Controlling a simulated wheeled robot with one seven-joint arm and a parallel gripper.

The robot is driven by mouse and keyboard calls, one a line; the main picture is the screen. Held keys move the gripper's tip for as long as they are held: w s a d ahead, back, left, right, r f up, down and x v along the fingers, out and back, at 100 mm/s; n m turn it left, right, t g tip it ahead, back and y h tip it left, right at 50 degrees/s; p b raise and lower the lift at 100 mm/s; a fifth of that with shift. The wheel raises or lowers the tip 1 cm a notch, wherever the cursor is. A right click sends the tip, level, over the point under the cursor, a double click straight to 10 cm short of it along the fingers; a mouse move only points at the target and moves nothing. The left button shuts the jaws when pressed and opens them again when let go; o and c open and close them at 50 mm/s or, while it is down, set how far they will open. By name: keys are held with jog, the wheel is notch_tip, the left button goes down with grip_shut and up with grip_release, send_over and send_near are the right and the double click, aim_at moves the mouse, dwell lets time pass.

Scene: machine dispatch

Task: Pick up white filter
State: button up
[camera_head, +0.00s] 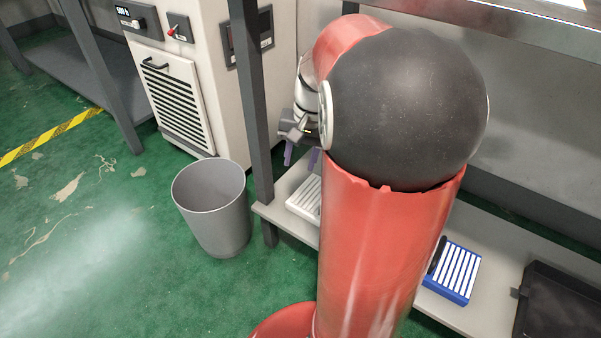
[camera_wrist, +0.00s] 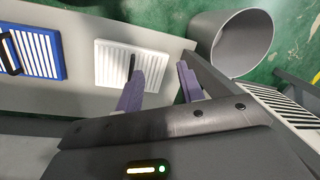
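The white filter (camera_head: 304,199) is a flat slatted panel lying on the low shelf, partly hidden behind my red arm in the head view. In the wrist view the white filter (camera_wrist: 113,66) lies flat with a dark handle across its slats. My gripper (camera_head: 301,156) is above the shelf near the white filter. In the wrist view my gripper (camera_wrist: 160,90) has two purple fingers spread apart with nothing between them. The left finger overlaps the filter's right edge in the picture; the right finger is beyond it, near the shelf's end.
A blue filter (camera_head: 453,273) with white slats lies farther right on the shelf (camera_head: 487,315), beside a black case (camera_head: 556,305). A grey bin (camera_head: 212,207) stands on the green floor beside a dark shelf post (camera_head: 253,100). A machine (camera_head: 185,80) stands behind.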

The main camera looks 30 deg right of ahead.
jog(key=w+d+f+m+y, duration=0.1)
jog(key=d+f+m+y, duration=0.3)
jog(key=d+f, duration=0.85)
jog(key=shift+m+g+h, duration=0.4)
jog(key=shift+m, duration=0.2)
jog(key=f, duration=0.2)
jog(key=f+b, duration=0.1)
jog(key=f, duration=0.3)
jog(key=shift+w+a+f+b, duration=0.1)
jog(key=shift+a+f+b, duration=0.1)
jog(key=shift+a+b, duration=0.2)
jog(key=shift+f, duration=0.15)
jog(key=shift+f, duration=0.25)
grip_shut()
